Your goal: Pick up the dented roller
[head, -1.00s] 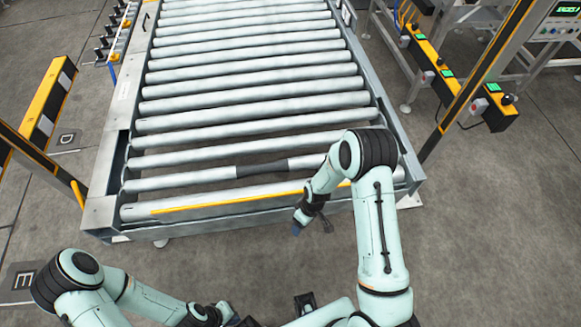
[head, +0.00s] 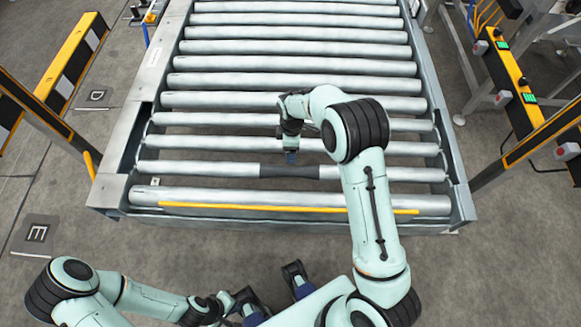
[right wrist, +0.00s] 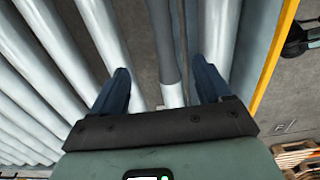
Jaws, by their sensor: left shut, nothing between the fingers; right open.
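The dented roller (head: 289,171) lies across the near part of the conveyor, second from the front, with a dark narrower band at its middle. In the right wrist view its dark part (right wrist: 165,42) runs between the fingers. My right gripper (head: 290,156) is open above the dark band, pointing down; its blue fingers (right wrist: 160,80) stand on either side of the roller. I cannot tell how high they are above it. My left gripper (head: 226,305) is shut and empty, low in front of the conveyor.
The conveyor frame (head: 110,180) holds several plain rollers close behind. The front roller (head: 290,199) and a yellow strip (head: 290,208) lie nearer me. Yellow-black posts stand on both sides.

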